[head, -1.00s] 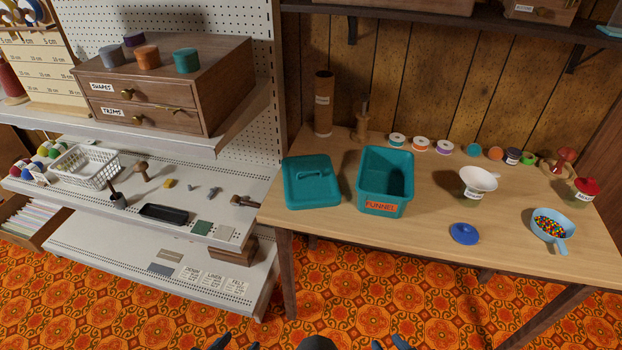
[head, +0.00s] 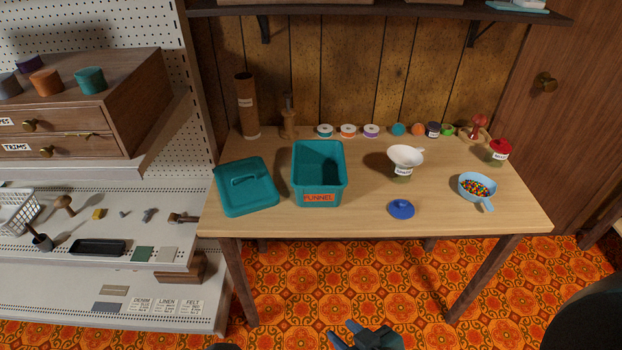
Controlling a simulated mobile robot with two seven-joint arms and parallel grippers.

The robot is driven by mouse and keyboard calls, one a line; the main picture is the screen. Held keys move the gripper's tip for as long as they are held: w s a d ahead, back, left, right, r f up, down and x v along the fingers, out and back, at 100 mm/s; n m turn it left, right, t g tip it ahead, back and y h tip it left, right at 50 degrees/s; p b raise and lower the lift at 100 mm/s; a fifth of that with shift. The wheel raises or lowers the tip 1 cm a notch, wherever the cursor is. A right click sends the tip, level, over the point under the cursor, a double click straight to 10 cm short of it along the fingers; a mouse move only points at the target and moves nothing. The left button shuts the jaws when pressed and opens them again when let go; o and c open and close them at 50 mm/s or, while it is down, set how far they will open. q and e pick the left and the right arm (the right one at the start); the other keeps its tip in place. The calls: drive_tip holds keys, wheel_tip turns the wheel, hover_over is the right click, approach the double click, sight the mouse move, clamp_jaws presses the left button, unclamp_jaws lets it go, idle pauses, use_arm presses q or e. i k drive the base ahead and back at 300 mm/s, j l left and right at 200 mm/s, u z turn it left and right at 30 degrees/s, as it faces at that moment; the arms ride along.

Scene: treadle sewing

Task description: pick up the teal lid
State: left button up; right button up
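The teal lid (head: 233,195) is a square lid with a raised bar handle. It lies flat, handle up, on the left end of the wooden table, just left of the open teal bin (head: 320,180) labelled FUNNEL. My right gripper (head: 342,331) shows at the bottom edge, in front of the table and well short of the lid. Its blue fingers are apart with nothing seen between them. My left gripper is not in view.
The wooden table (head: 350,222) also holds a white funnel on a jar (head: 405,158), a blue lid (head: 401,209) and a blue scoop of beads (head: 474,200). Spools and small jars line its back. A shelf unit (head: 180,255) stands close on the left.

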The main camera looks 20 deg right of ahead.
sight(246, 185)
drive_tip(key=i+j, duration=0.25)
drive_tip(key=j, duration=0.15)
drive_tip(key=i+j, duration=0.25)
drive_tip(key=j, duration=0.15)
drive_tip(key=i+j, duration=0.25)
drive_tip(key=j, duration=0.15)
drive_tip(key=i+j, duration=0.25)
drive_tip(key=j, duration=0.15)
